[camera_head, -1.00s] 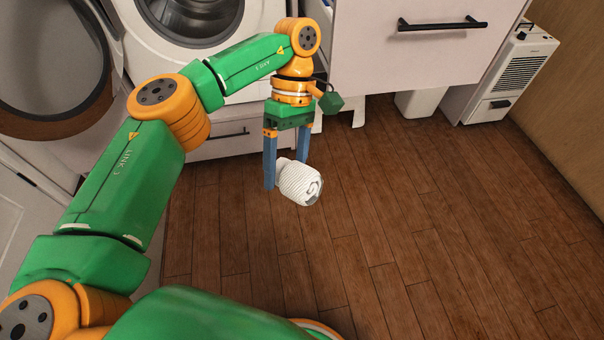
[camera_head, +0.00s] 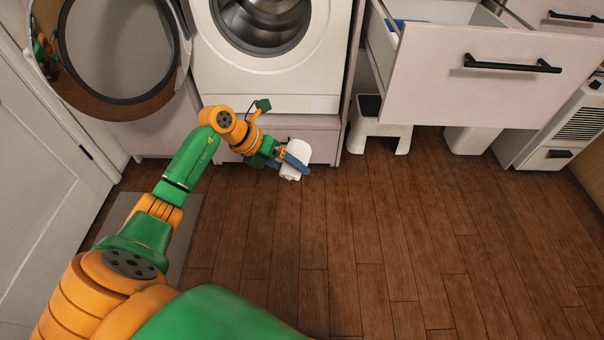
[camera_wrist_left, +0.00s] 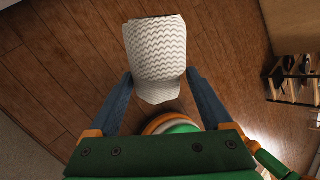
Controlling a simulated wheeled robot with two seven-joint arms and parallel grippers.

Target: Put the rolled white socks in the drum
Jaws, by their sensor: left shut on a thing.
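The rolled white socks (camera_head: 296,158) are held between the blue fingers of my left gripper (camera_head: 292,167), in front of the washer's base and above the floor. In the left wrist view the socks (camera_wrist_left: 157,58) show a zigzag knit, with a finger of the left gripper (camera_wrist_left: 160,88) on either side. The drum (camera_head: 264,18) is at the top of the head view, inside the white washer (camera_head: 225,75). Its round door (camera_head: 165,88) stands open to the left. The gripper is below and slightly right of the drum opening. My right gripper does not show.
An open drawer (camera_head: 480,90) juts out at the upper right. A white step stool (camera_head: 378,135) stands below it, and a white heater-like unit (camera_head: 560,130) is at the far right. A grey mat (camera_head: 190,215) lies at left. The wooden floor (camera_head: 340,260) is clear.

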